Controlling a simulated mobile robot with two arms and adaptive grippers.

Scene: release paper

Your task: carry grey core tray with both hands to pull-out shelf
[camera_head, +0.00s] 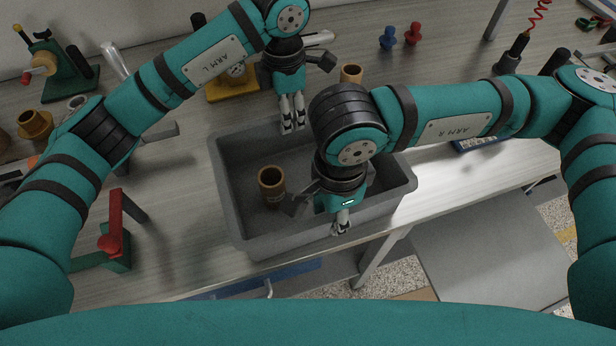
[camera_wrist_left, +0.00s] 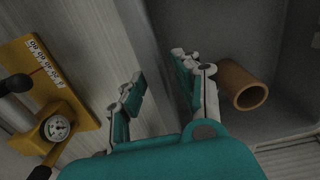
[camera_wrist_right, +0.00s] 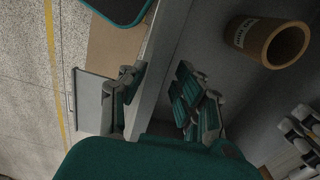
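The grey core tray (camera_head: 228,190) stands on the bench. One brown core (camera_head: 271,182) is upright inside it and also shows in the right wrist view (camera_wrist_right: 268,40). My left gripper (camera_head: 292,122) is at the tray's far wall; in the left wrist view (camera_wrist_left: 160,85) its open fingers are on either side of the rim. My right gripper (camera_head: 342,222) is at the near wall; in the right wrist view (camera_wrist_right: 155,88) its open fingers straddle the rim. My right arm hides part of the tray. A flat grey panel (camera_head: 490,250), apparently the pull-out shelf, lies lower right, below bench height.
Another brown core (camera_head: 351,73) stands behind the tray. A yellow gauge stand (camera_head: 232,88) is at the back left, a red-and-green fixture (camera_head: 115,235) at the left. Blue and red pegs (camera_head: 412,34) stand at the back. The grey panel looks bare.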

